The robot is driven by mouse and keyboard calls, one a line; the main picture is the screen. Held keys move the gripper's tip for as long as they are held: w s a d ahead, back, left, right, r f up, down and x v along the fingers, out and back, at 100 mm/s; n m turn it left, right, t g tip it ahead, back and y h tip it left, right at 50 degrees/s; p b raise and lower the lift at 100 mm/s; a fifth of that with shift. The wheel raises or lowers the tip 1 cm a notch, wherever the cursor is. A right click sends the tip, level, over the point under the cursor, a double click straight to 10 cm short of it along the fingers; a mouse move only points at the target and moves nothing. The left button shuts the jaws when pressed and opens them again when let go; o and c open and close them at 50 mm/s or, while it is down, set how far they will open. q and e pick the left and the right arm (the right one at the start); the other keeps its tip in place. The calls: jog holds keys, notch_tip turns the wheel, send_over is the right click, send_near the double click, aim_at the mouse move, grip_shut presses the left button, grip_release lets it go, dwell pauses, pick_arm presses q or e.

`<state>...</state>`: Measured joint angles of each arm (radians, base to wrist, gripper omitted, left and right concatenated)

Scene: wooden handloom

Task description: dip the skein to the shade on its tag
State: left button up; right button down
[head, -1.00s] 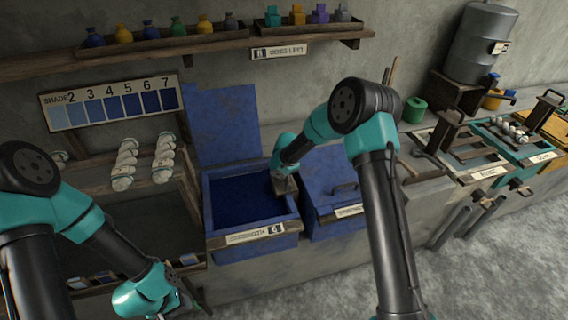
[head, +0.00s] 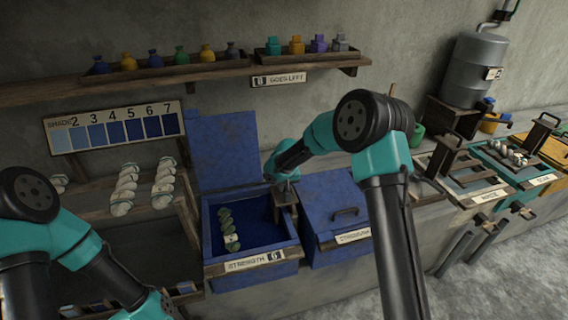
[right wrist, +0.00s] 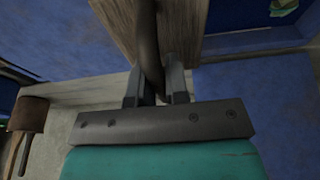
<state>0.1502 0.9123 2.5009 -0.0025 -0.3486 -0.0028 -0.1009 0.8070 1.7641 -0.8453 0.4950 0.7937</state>
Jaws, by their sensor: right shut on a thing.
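The skein (head: 226,228) is a dull green twist with a small white tag, its mark too small to read. It shows in the open blue vat (head: 208,252), against the dark blue inside. My right gripper (head: 285,188) is at the vat's right side. In the right wrist view my right gripper (right wrist: 157,92) is shut on a dark curved handle (right wrist: 149,45) beside a wooden post (right wrist: 185,25). A green and white bit, probably the skein, shows at that view's top right corner. My left gripper (head: 165,304) is at the bottom edge, partly cut off.
A shade board (head: 115,128) with numbered blues hangs on the wall. Pale skeins (head: 124,190) lie on the rack at left. A lidded blue vat (head: 335,210) stands right of the open one. Rinse trays (head: 465,185) stand farther right. Dye bottles (head: 155,60) line the shelf.

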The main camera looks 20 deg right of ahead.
jog(key=shift+w+r, duration=0.15)
jog(key=shift+r, duration=5.3)
grip_release()
jog(key=shift+f, duration=0.15)
jog(key=w+v, duration=0.1)
jog(key=v, duration=0.5)
jog(key=shift+r, duration=0.6)
jog(key=shift+w, duration=0.15)
